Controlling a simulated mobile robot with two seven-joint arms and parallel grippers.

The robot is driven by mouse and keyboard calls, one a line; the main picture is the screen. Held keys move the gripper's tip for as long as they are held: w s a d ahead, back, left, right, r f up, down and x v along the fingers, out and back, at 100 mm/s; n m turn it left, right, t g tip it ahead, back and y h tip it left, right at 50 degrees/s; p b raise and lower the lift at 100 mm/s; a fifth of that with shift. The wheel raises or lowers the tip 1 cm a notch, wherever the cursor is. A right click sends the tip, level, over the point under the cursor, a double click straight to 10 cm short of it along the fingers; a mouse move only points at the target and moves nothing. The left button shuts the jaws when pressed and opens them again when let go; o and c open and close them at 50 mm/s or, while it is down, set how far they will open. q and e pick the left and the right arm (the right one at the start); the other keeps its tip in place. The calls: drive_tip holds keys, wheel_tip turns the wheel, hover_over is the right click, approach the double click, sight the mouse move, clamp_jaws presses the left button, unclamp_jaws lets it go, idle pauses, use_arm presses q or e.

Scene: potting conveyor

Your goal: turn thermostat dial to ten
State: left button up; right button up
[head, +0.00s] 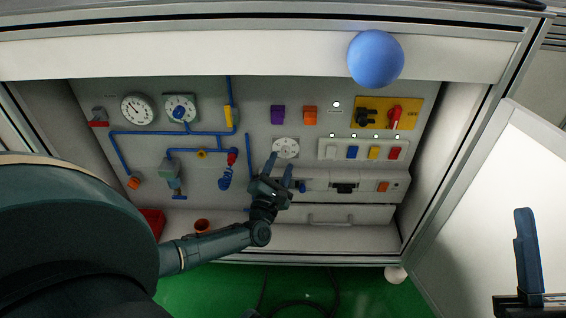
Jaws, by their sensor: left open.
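A round white dial (286,147) with dark marks around its face sits on the grey panel, right of the middle blue pipe. It looks like the thermostat dial; its numbers and setting are too small to read. My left gripper (279,164) is open just below the dial, its two fingers pointing up toward it. The fingertips overlap the dial's lower left edge in the picture; I cannot tell whether they touch it. Nothing shows between the fingers. Part of my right gripper (527,252) shows at the lower right, one upright finger visible, far from the panel.
A gauge (138,109) and a second dial (180,107) with a blue part are at left among blue pipes. Several coloured buttons (352,152) and a yellow switch plate (384,113) are at right. A blue ball (375,59) overlaps the top beam. A drawer (340,214) lies below.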

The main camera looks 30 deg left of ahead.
sight(286, 151)
use_arm(q)
drive_tip(key=shift+b+x, duration=0.3)
drive_tip(key=shift+x, duration=1.15)
use_arm(e)
drive_tip(key=shift+s+r+n+g+y, duration=0.25)
drive_tip(key=shift+r+n+y, duration=0.25)
drive_tip(key=shift+n+y, duration=0.35)
use_arm(q)
drive_tip(key=shift+c, duration=0.3)
drive_tip(key=c, duration=0.9)
drive_tip(key=shift+m+p, duration=0.3)
use_arm(e)
drive_tip(key=shift+w+r, duration=0.1)
drive_tip(key=shift+r, duration=0.1)
